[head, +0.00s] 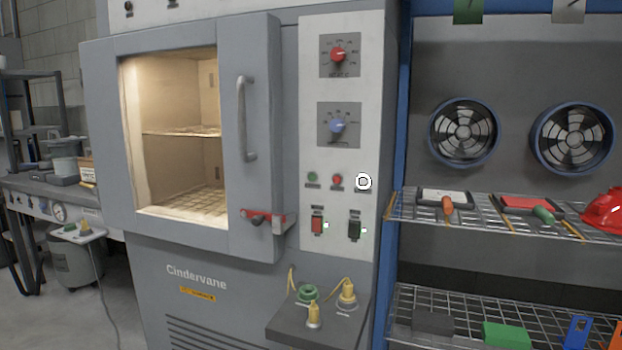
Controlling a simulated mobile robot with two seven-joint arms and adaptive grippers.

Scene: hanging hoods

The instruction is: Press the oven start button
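The grey oven (195,250) stands in the middle of the head view, with its windowed door (262,150) and a lit interior with two racks. Its pale control panel (340,85) is to the right of the door. A small green button (312,176), a red button (337,180) and a white round button with a dark ring (363,181) sit in a row there. Their labels are too small to read, so I cannot tell which is the start button. Neither of my grippers is in view.
Above the buttons are a red knob (338,55) and a blue knob (338,125); below are a red switch (317,226) and a dark switch (354,229). A red-handled latch (262,217) and a grey ledge (320,322) stick out. Wire shelves (480,210) stand right.

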